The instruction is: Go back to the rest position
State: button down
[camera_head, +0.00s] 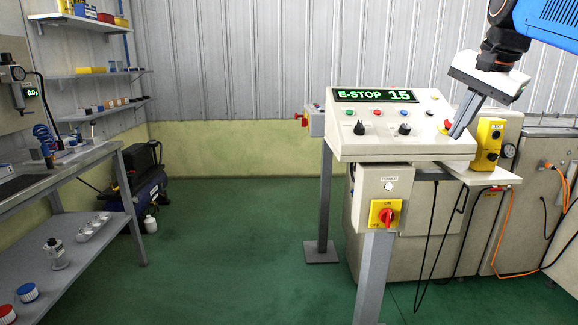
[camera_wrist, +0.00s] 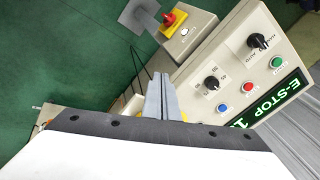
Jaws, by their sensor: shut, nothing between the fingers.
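My gripper (camera_head: 457,132) is at the upper right of the head view, pointing down at the right end of a sloped control panel (camera_head: 345,143). Its two grey fingers are closed together and hold nothing. The tips appear right beside the red emergency button (camera_head: 447,125) on its yellow base; I cannot tell whether they touch it. In the wrist view the gripper (camera_wrist: 161,76) is seen from behind, over the panel's edge, and hides most of the button. The panel's display (camera_head: 375,95) reads "E-STOP 15" in green.
A yellow box (camera_head: 489,143) stands right of the panel, close to the fingers. Below the panel is a red and yellow power switch (camera_head: 383,214). Cables hang at the right. A grey workbench (camera_head: 85,165) is on the left. The green floor between is open.

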jog(key=s+a+f+n, duration=0.3)
jog(key=s+f, duration=0.4)
jog(key=f, duration=0.4)
jog(key=s+a+f+n, duration=0.2)
jog(key=s+f+n, duration=0.2)
jog(key=s+f, duration=0.4)
jog(key=s+a+f+n, duration=0.3)
jog(key=s+f, duration=0.5)
jog(key=f, duration=0.8)
jog(key=shift+a+n, duration=0.3)
jog(key=shift+n, duration=0.4)
jog(key=shift+r, duration=0.1)
